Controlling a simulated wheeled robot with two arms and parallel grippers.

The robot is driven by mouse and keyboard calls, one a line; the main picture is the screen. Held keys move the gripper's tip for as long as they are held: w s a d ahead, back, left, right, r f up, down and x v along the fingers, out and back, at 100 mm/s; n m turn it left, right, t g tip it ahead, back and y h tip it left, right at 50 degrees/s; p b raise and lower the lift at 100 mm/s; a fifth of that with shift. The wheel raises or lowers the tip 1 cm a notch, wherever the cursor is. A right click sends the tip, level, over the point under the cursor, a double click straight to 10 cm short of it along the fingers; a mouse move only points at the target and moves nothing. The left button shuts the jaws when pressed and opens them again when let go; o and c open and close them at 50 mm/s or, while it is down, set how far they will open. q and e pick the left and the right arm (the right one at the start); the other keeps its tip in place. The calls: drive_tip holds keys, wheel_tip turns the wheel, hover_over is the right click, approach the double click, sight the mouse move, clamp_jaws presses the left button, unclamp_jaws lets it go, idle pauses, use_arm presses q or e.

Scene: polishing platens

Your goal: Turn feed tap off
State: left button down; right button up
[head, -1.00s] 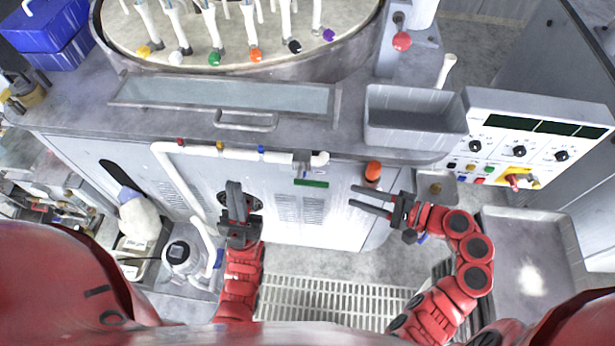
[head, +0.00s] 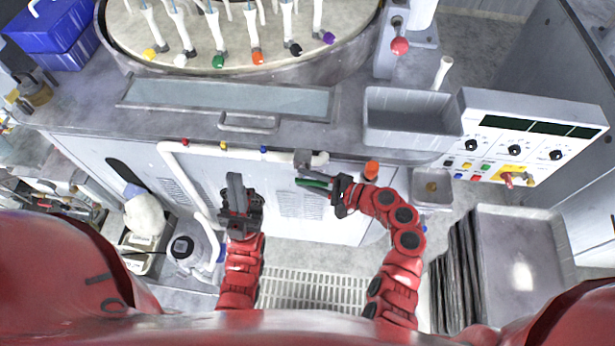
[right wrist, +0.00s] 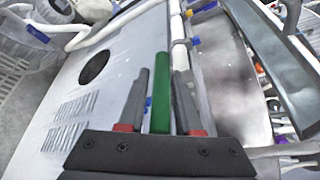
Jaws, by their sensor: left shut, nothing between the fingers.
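The feed tap is a valve (head: 303,158) near the right end of the white pipe on the cabinet front. Its green lever (head: 306,182) extends to the right below the pipe. My right gripper (head: 318,184) is at the lever. In the right wrist view, the green lever (right wrist: 161,92) lies lengthwise between the two dark fingers (right wrist: 161,100), which are apart on either side. Narrow gaps seem to show; contact cannot be told. My left gripper (head: 236,182) is shut and empty in front of the cabinet, left of the tap.
The white pipe (head: 205,150) with red, yellow and blue marks runs along the cabinet front. A grey basin (head: 412,130) and a control panel (head: 520,140) are at right. An orange-capped object (head: 371,170) stands close to my right gripper. A floor grating (head: 310,285) lies below.

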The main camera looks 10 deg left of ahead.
clamp_jaws()
idle(1.4)
